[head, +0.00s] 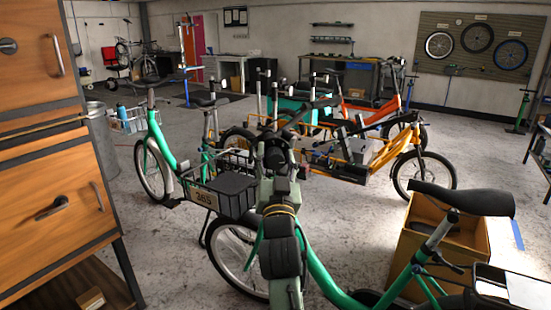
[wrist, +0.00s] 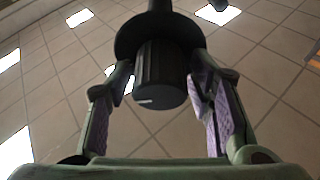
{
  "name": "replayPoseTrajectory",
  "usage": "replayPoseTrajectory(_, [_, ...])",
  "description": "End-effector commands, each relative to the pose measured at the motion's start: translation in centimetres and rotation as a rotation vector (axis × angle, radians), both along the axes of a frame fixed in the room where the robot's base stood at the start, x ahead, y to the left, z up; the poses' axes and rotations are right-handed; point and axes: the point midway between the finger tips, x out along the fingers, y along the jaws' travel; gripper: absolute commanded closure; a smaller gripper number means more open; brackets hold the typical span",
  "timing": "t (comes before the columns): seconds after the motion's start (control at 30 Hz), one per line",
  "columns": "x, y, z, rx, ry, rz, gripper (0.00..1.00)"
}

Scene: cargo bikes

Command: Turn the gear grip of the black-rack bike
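The gear grip (wrist: 160,78) is a black ribbed cylinder with a pale mark near its end and a wide black disc behind it in the wrist view. My gripper (wrist: 160,62) has its two purple-padded fingers on either side of the grip. Floor shows between the left finger and the grip; contact at the right finger is unclear. The green bike (head: 330,285) in the foreground of the head view has a black front rack box (head: 232,192) marked 365 and a black saddle (head: 462,198). My arm stands before its handlebar and hides the grip there.
A wooden drawer cabinet (head: 50,190) stands close on the left. A second green bike (head: 160,140) is behind the rack box. An orange cargo bike (head: 385,155) stands behind, and an open cardboard box (head: 418,240) is at the right.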

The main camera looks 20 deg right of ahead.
Motion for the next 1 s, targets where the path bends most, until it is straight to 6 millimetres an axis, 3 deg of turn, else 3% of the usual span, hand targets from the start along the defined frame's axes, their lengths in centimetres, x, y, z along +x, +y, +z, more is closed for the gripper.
replayPoseTrajectory(0.57, [-0.03,-0.01,0.0,0.0,0.0,0.0,0.93])
replayPoseTrajectory(1.0, [-0.07,-0.08,-0.3,-0.092,0.02,-0.001,0.94])
